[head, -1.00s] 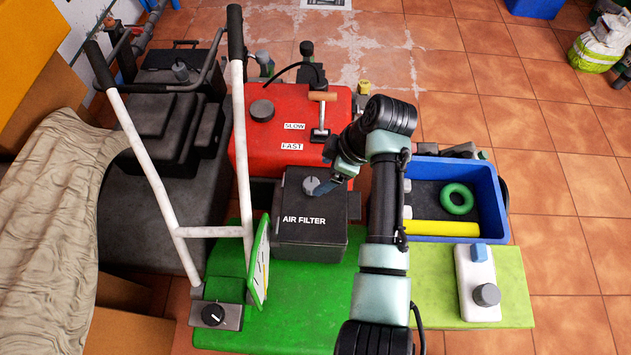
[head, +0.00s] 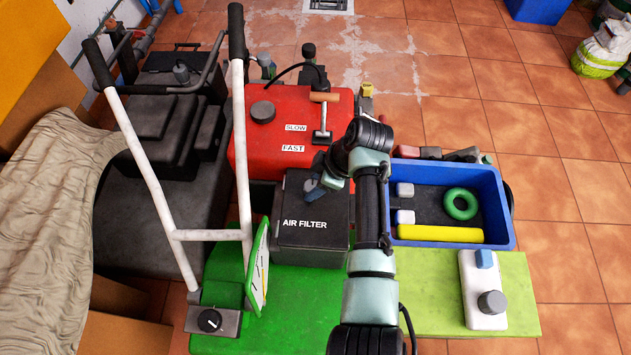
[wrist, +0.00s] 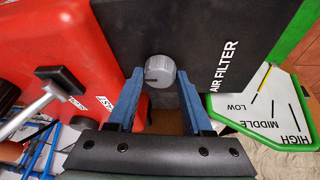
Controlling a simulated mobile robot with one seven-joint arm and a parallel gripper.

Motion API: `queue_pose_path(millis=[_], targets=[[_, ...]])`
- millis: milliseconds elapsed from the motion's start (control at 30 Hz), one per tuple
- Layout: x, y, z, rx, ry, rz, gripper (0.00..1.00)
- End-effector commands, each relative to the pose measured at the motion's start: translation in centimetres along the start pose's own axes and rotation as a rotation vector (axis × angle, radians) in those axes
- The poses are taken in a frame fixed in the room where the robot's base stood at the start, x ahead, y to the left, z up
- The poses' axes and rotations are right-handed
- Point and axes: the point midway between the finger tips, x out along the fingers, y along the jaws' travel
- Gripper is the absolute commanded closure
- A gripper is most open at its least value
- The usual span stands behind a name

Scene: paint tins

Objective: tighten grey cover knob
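The grey knob (wrist: 160,72) is on the black air filter cover (wrist: 195,35) and has a dark pointer line. My gripper (wrist: 159,75) is open, with one blue finger on either side of the knob. Narrow gaps show between knob and fingertips in the wrist view; whether the fingers reach down around it I cannot tell.
A red tank (head: 270,125) with a wooden-handled lever (head: 321,110) stands just behind. A white handlebar (head: 215,234) rises to the left, beside a green-framed lever plate (head: 258,270). A blue tray (head: 450,235) with a green ring (head: 460,204) lies to the right.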

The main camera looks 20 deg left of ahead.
Motion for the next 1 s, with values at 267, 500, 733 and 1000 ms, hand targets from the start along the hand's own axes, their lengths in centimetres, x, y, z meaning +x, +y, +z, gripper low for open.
queue_pose_path(millis=[267, 500, 733, 1000], targets=[[-0.02, 0.02, 0.01, 0.0, 0.0, 0.001, 1.0], [-0.11, -0.07, -0.07, 0.025, -0.001, 0.01, 1.0], [-0.32, -0.23, -0.21, 0.13, -0.007, 0.051, 1.0], [-0.37, -0.47, -0.39, 0.346, -0.02, 0.14, 1.0]])
